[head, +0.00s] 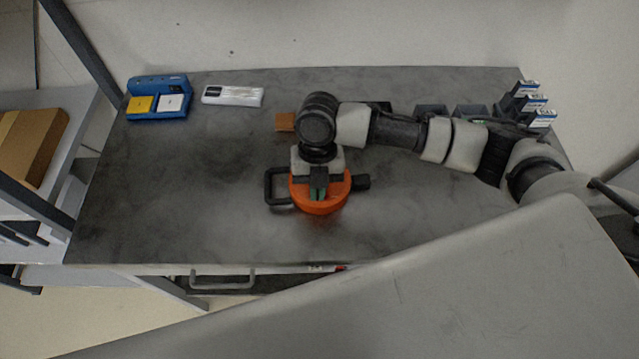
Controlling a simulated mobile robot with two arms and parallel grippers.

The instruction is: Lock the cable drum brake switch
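The orange cable drum (322,207) sits on the dark grey tabletop near its front middle, with a black loop handle on its left side and a black stub on its right. A small green part (318,194), perhaps the brake switch, shows on top of the drum. My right gripper (318,185) points down over the drum, right at the green part. Its dark fingers and wrist cover much of the drum's top, and I cannot tell whether they are open or closed on the green part. My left gripper is out of view.
A blue case (158,113) with yellow and white pieces and a white packet (233,96) lie at the back left. A brown block (286,122) is behind the drum. Small labelled boxes (535,104) stand back right. The tabletop left of the drum is clear.

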